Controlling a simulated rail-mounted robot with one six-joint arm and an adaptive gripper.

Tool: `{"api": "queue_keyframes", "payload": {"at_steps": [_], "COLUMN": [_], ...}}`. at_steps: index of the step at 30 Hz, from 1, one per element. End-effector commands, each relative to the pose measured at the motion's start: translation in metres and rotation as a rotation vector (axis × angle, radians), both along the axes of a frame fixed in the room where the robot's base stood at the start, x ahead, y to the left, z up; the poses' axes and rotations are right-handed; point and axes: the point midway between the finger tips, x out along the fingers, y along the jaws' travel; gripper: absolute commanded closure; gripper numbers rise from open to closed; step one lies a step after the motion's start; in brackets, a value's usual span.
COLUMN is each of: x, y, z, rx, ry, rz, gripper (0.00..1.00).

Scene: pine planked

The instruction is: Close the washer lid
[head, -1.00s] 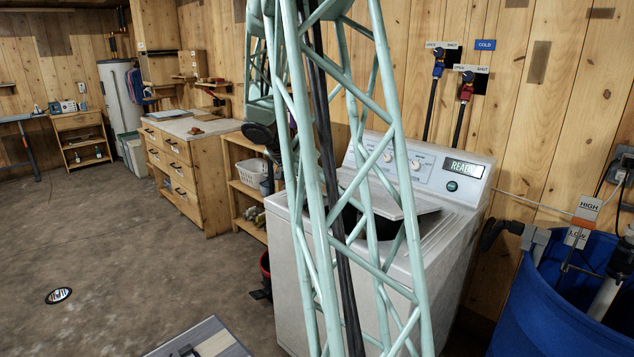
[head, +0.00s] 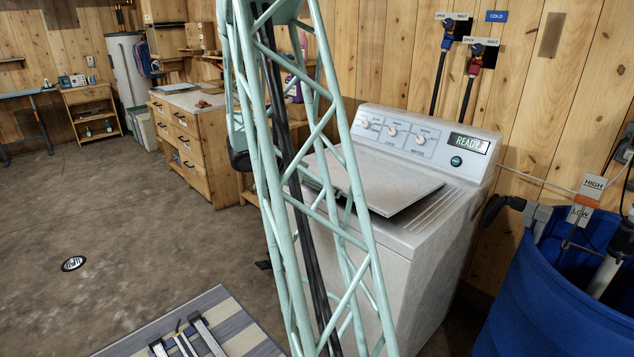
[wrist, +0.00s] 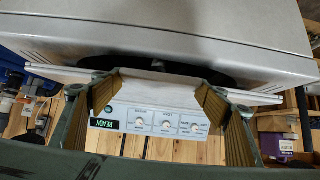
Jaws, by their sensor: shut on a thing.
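The white washer (head: 395,250) stands against the wood wall, partly hidden by my arm. Its lid (head: 410,190) is tilted at a low angle, with a dark gap under its front edge. In the wrist view, the lid (wrist: 165,84) shows as a thin pale panel, with the dark washer opening (wrist: 165,65) beside it. My gripper (wrist: 160,92) has its two ribbed fingers at the lid, shut on it. In the head view the gripper is hidden behind my arm.
The control panel (head: 400,138) reads READY at the washer's back. A blue barrel (head: 550,300) stands close on the right. Hoses and valves (head: 474,60) hang on the wall above. A wooden drawer cabinet (head: 185,150) is on the left. The floor at left is largely clear.

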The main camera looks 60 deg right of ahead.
Motion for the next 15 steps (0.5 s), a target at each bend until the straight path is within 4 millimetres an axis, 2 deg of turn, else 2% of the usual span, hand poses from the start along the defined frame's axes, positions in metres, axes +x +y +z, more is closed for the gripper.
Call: {"api": "queue_keyframes", "payload": {"at_steps": [14, 15], "x": [-0.001, -0.001], "y": [0.0001, 0.0002], "z": [-0.003, -0.003], "rx": [-0.003, -0.003], "ry": [0.001, 0.001], "rz": [-0.001, -0.001], "gripper": [0.51, 0.3]}}
